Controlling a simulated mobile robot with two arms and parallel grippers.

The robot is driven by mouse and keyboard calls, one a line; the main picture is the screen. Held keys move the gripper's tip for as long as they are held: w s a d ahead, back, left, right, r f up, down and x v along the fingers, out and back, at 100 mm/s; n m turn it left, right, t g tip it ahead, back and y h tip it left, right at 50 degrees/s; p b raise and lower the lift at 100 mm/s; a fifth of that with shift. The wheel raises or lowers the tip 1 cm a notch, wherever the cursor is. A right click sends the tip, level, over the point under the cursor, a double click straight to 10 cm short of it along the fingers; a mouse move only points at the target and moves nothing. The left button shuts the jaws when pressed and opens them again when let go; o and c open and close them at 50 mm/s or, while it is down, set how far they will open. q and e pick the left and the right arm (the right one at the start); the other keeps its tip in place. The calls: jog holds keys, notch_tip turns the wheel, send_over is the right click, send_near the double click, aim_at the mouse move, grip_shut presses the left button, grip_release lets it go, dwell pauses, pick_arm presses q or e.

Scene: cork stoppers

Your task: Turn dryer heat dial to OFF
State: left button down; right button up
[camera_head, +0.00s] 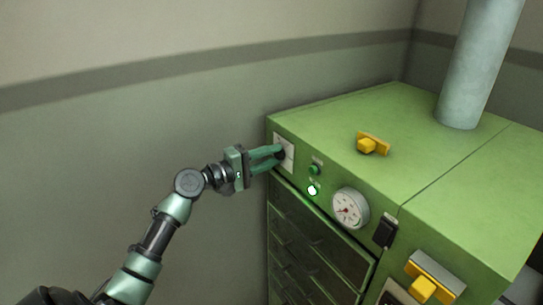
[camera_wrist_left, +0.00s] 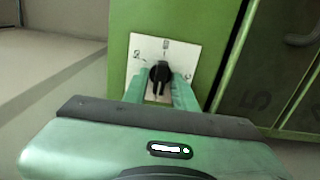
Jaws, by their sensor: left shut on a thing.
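The green dryer (camera_head: 345,118) stands against the wall in the head view. Its heat dial is a black knob on a white plate (camera_head: 289,146) at the front panel's left end. In the left wrist view the black knob (camera_wrist_left: 159,73) sits in the middle of the white plate (camera_wrist_left: 178,46), which has small marks around it. My left gripper (camera_head: 278,158) is at the dial, and its fingers lie on both sides of the knob, shut on it. In the left wrist view the gripper (camera_wrist_left: 161,90) partly covers the plate's lower part. My right gripper is not in view.
Right of the dial are a green button (camera_head: 314,169), a lit white lamp (camera_head: 312,190) and a round gauge (camera_head: 350,208). A black box (camera_head: 385,231) and a yellow handle (camera_head: 422,289) are farther right. A yellow piece (camera_head: 372,144) and a grey pipe (camera_head: 479,65) stand on top.

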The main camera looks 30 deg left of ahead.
pick_arm(q)
jog(key=c, duration=1.4)
grip_release()
jog(key=shift+c, duration=0.2)
jog(key=shift+s+a+f, duration=0.1)
jog(key=shift+s+a+b, duration=0.1)
jog(key=shift+s+b, duration=0.15)
jog(key=shift+b, duration=0.05)
jog(key=b+v, duration=0.3)
jog(key=v, duration=0.4)
